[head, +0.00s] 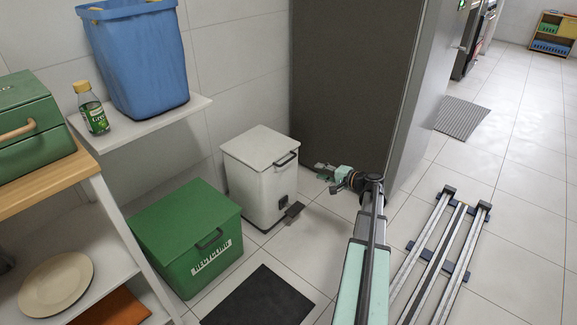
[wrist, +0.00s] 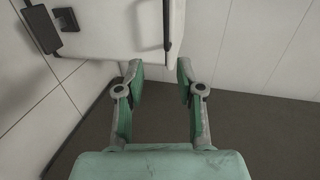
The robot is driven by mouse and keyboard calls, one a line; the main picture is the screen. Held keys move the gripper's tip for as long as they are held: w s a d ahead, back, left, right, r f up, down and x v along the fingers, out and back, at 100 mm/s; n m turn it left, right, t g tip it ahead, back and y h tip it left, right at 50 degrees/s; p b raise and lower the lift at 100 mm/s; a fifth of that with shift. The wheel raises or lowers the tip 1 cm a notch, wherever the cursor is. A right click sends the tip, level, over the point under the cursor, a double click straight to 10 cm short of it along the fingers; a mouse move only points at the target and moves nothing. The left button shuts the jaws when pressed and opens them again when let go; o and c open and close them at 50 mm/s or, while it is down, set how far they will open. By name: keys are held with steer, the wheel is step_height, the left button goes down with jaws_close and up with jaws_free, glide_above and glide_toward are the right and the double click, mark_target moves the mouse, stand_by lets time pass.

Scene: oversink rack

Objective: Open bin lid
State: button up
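A white pedal bin (head: 258,190) stands on the floor by the wall, its lid (head: 258,146) shut. The lid has a dark bar handle (head: 286,159) at its front edge, and a black pedal (head: 293,212) sticks out at the base. In the wrist view, the handle (wrist: 169,28) and the pedal (wrist: 40,28) show on the white front, turned sideways. My gripper (head: 324,172) is in front of the bin's right side, apart from it in the head view. In the wrist view, my gripper (wrist: 158,68) is open with nothing between its fingers, and the handle lies just beyond the fingertips.
A green recycling bin (head: 170,240) with a shut lid stands left of the white bin. A blue bin (head: 140,60) and a bottle (head: 91,110) stand on a shelf (head: 150,128) above. A tall grey cabinet (head: 350,80) is behind my gripper. A dark mat (head: 260,300) lies in front.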

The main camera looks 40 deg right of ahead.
mark_target(289, 160)
steer(key=shift+r+b+x, duration=0.2)
steer(key=shift+b+x, duration=0.7)
steer(key=shift+x, duration=2)
steer(key=shift+r+b+x, duration=0.25)
steer(key=shift+b+x, duration=0.65)
steer(key=shift+x, duration=2)
steer(key=shift+r+b+x, duration=0.2)
steer(key=shift+b+x, duration=0.7)
steer(key=shift+x, duration=2)
steer(key=shift+w+d, duration=0.1)
steer(key=shift+w, duration=0.1)
jaws_close()
